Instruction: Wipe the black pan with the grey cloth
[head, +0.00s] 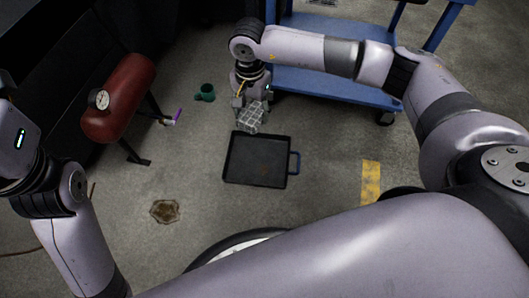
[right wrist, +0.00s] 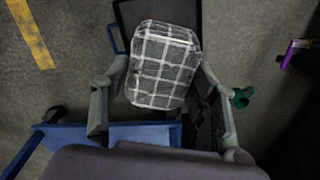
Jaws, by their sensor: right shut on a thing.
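The grey cloth (head: 250,118) has a white check pattern and hangs bunched from my right gripper (head: 251,103). In the right wrist view the cloth (right wrist: 165,62) sits between the two fingers of the right gripper (right wrist: 162,75), which is shut on it. The black pan (head: 257,160) is a square, low-rimmed tray with a blue handle, flat on the floor. The cloth is at the pan's far edge in the head view; I cannot tell whether they touch. The pan (right wrist: 131,12) is partly hidden behind the cloth in the right wrist view. My left gripper's fingers are out of view.
A blue cart (head: 330,88) stands behind the right gripper. A red tank (head: 118,98) with a gauge is at left. A green cup-like object (head: 206,91) and a purple-ended item (head: 177,116) lie nearby. Floor around the pan is mostly clear.

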